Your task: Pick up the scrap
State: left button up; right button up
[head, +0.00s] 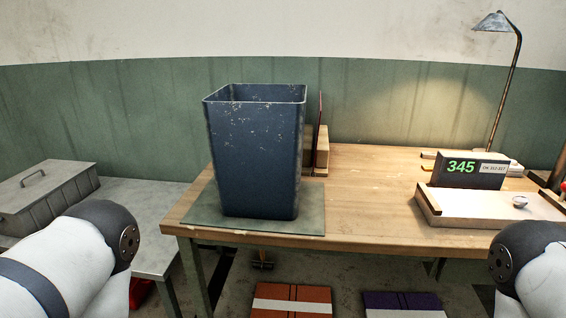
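A small pale, roundish piece (520,201) sits on the white top of a wooden-edged tray (465,221) at the right of the table. It may be the scrap, but it is too small to tell for sure. No other scrap shows clearly. A tall dark blue bin (252,155) with chipped paint stands upright on a green mat (200,215) at the table's left end. The bin's floor is hidden. Only upper parts of my two arms show at the lower left and lower right. Neither gripper is in view.
A wooden table (370,190) has clear room between bin and tray. A display reading 345 (462,169) stands behind the tray, and a lamp (493,21) at the back right. A grey metal box (45,195) rests on the left side table. Orange (291,292) and purple (390,300) items lie below.

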aim_at(520, 200)
jog(key=z, duration=1.3)
